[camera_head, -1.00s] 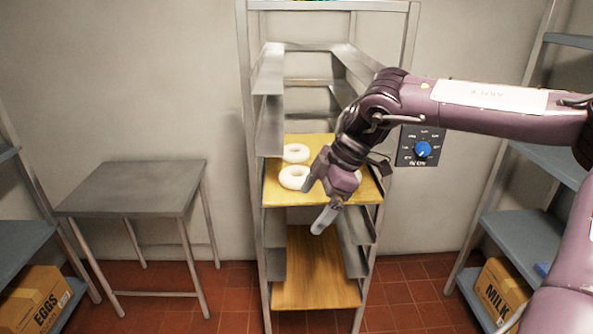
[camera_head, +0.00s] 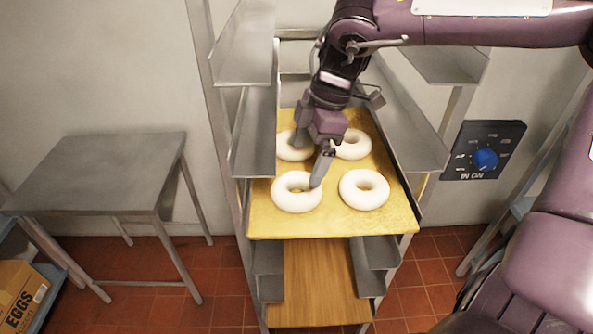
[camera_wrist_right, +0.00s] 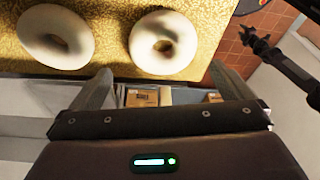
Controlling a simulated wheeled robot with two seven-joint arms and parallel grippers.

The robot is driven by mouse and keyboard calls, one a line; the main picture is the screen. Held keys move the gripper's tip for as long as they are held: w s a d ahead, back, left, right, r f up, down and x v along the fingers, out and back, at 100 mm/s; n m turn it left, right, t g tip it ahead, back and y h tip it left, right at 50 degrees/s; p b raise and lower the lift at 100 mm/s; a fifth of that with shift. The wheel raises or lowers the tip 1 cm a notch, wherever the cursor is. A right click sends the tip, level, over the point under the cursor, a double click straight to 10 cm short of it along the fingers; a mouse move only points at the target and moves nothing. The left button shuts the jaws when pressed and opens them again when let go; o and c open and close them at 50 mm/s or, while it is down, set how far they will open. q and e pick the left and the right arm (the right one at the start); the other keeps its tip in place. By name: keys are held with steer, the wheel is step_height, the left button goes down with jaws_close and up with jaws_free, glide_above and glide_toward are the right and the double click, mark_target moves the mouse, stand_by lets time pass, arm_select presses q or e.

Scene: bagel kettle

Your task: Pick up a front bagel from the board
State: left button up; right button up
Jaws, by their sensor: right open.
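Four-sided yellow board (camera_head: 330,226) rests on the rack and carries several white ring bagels. The front left bagel (camera_head: 297,204) and the front right bagel (camera_head: 365,189) lie near its front edge. Behind them are a back left bagel (camera_head: 290,152) and a back right bagel (camera_head: 354,145). My right gripper (camera_head: 309,163) is open and empty over the left side of the board, one finger overlapping the front left bagel in the picture. I cannot tell if it touches. In the wrist view, a bagel (camera_wrist_right: 163,42) shows ahead between the open fingers, with another bagel (camera_wrist_right: 56,37) to its left.
Metal rack rails (camera_head: 256,125) flank the board on both sides. A lower wooden board (camera_head: 318,285) sits beneath it. A bare grey table (camera_head: 95,172) stands at left. A control panel with a blue knob (camera_head: 486,159) is on the wall at right.

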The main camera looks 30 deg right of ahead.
mark_target(298, 182)
steer(key=f, duration=0.1)
steer(key=a+f+p, duration=0.1)
steer(key=f, duration=0.1)
steer(key=shift+s+a, duration=0.2)
steer(key=shift+s, duration=0.05)
steer(key=p+x, duration=0.1)
steer(key=x, duration=0.3)
steer(key=shift+w+d+p, duration=0.2)
steer(key=shift+p, duration=0.15)
steer(key=shift+f, duration=0.15)
arm_select(q)
steer(key=s+r, duration=0.2)
steer(key=shift+s+a+r, duration=0.25)
steer(key=shift+a+r, duration=0.05)
arm_select(e)
steer(key=c, duration=0.7)
